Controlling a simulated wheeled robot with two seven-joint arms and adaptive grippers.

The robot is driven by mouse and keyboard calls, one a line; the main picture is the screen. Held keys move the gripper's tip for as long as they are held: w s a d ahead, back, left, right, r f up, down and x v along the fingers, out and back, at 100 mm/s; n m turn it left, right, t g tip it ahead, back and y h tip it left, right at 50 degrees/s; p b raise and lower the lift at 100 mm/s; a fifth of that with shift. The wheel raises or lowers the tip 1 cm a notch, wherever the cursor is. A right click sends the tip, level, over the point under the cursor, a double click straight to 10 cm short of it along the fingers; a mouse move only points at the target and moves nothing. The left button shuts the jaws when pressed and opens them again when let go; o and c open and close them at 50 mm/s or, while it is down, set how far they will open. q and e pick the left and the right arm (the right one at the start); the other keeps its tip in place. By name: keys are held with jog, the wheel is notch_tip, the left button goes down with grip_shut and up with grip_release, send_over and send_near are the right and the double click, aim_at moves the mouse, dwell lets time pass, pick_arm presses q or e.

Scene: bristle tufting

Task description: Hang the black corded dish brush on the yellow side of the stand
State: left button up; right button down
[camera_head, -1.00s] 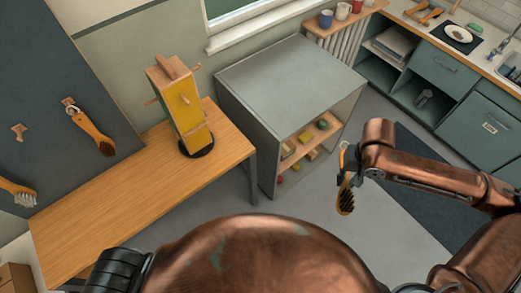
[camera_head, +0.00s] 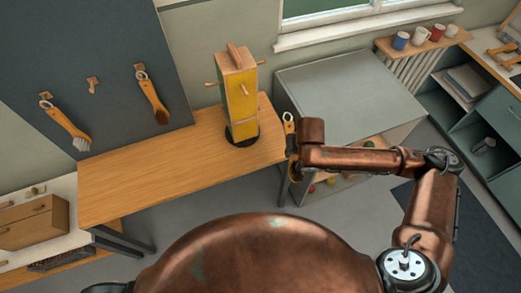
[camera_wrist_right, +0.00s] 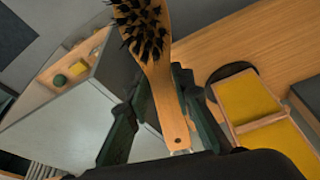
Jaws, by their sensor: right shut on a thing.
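The dish brush (camera_wrist_right: 163,90) has a pale wooden handle and black bristles. In the right wrist view it stands between the fingers of my right gripper (camera_wrist_right: 158,112), which is shut on its handle, bristles toward the top. In the head view the brush (camera_head: 289,128) shows beside the end of my right arm, partly hidden by it, with its cord loop on top. The stand (camera_head: 241,100) has a yellow face, a wooden top and pegs, on a round black base. The brush is to its right, apart from it. The stand's yellow panels (camera_wrist_right: 248,98) also show in the right wrist view. My left gripper is out of view.
The stand is on a wooden table (camera_head: 150,180) with clear room to its left. Two brushes (camera_head: 65,125) (camera_head: 150,97) hang on the dark board (camera_head: 95,50), with an empty peg between them. A grey cabinet (camera_head: 345,95) stands right of the table.

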jog(key=w+a+n+t+y+p, duration=0.2)
jog(key=w+a+t, duration=0.2)
jog(key=a+t, duration=0.2)
jog(key=s+a+r+t+y+p, duration=0.1)
jog(key=s+a+r+t+y, duration=0.2)
jog(key=s+a+r+t, duration=0.25)
pick_arm(q)
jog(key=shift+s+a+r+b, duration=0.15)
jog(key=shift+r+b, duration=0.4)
jog(key=shift+b, duration=0.55)
pick_arm(e)
jog(key=x, duration=1.1)
jog(key=shift+w+n, duration=0.15)
jog(key=shift+n, duration=0.25)
jog(key=shift+d+f, duration=0.15)
jog(key=c, duration=1.6)
grip_release()
